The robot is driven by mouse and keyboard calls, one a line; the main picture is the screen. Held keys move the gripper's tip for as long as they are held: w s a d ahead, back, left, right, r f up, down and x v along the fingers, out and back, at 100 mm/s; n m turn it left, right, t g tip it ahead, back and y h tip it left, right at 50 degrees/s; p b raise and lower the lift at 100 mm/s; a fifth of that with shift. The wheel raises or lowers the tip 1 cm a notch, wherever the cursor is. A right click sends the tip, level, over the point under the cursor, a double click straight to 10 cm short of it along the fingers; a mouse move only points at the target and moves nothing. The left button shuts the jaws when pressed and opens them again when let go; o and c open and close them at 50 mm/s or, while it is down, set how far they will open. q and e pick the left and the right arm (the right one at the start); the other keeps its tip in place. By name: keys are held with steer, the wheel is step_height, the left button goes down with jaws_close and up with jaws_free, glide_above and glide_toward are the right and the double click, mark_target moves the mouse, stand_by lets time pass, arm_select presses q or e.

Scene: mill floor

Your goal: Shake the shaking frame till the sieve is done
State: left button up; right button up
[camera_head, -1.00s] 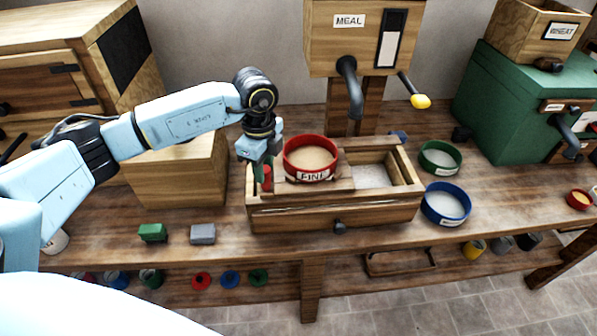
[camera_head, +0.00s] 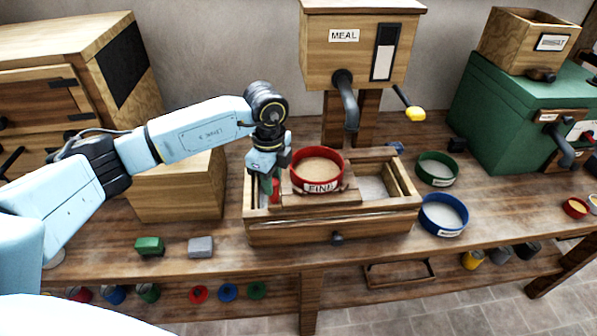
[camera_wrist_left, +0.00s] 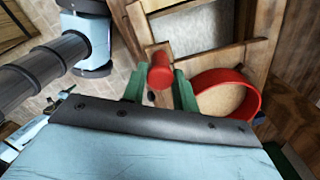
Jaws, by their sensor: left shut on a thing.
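The shaking frame is a wooden carriage (camera_head: 350,198) set in a wooden box (camera_head: 290,232) on the bench. The red sieve (camera_head: 318,184), labelled FINE, sits on it with pale meal inside. The red sieve also shows at the right of the left wrist view (camera_wrist_left: 258,100). My left gripper (camera_head: 272,188) is shut on the frame's red handle (camera_wrist_left: 160,72), its green fingers on either side of it. The lower part of the handle is hidden in the head view. My right gripper is not in view.
A blue sieve (camera_head: 443,214) and a green sieve (camera_head: 437,168) stand right of the box. The MEAL hopper (camera_head: 358,50) with its dark spout hangs behind the red sieve. A green block (camera_head: 149,246) and a grey block (camera_head: 201,246) lie at the front left.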

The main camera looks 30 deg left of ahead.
arm_select(q)
steer(key=s+a+p, duration=0.1)
steer(key=s+a, duration=0.3)
steer(key=a, duration=0.4)
steer(key=shift+s, duration=0.35)
steer(key=o, duration=0.9)
steer(key=shift+s, duration=0.15)
steer(key=shift+o, duration=0.2)
step_height(320, 180, up, 9)
steer(key=p, duration=0.7)
